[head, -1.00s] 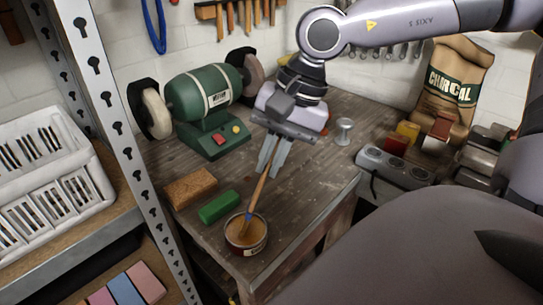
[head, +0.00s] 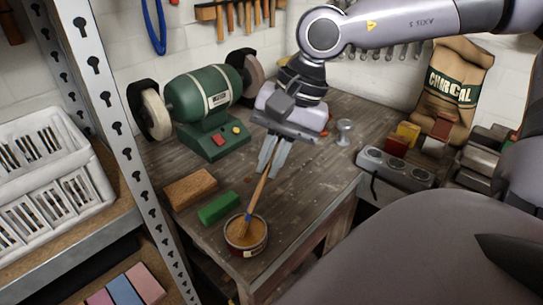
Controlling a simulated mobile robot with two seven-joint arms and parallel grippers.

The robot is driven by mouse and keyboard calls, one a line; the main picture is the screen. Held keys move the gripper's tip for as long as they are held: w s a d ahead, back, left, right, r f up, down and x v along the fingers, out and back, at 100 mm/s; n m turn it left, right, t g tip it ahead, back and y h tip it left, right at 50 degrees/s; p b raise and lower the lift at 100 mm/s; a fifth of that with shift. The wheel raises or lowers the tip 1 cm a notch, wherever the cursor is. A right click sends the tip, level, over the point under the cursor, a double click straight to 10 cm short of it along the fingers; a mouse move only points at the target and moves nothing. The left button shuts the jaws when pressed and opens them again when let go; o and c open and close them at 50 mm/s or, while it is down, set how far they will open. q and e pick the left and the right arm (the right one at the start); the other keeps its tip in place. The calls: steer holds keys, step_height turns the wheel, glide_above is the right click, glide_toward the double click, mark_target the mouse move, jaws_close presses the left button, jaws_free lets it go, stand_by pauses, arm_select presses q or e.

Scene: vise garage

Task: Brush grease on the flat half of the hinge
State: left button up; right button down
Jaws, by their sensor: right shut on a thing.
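My right gripper (head: 270,158) is shut on the wooden handle of a brush (head: 257,193) above the workbench's front part. The brush tilts, with its blue band and bristles down in an open tin of brownish grease (head: 246,249). The tin stands at the bench's front corner. I cannot make out a hinge in this view. My left gripper is not in view.
A green block (head: 218,208) and a brown block (head: 190,188) lie left of the tin. A green bench grinder (head: 205,105) stands behind them on the workbench (head: 310,185). A metal shelf post (head: 110,110) rises at left. A power strip (head: 395,167) is at right.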

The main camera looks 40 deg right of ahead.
steer(key=shift+r+p, duration=2.35)
steer(key=shift+r, duration=1.15)
steer(key=shift+f, duration=0.15)
step_height(320, 180, down, 7)
steer(key=b, duration=0.4)
steer(key=shift+b, duration=0.4)
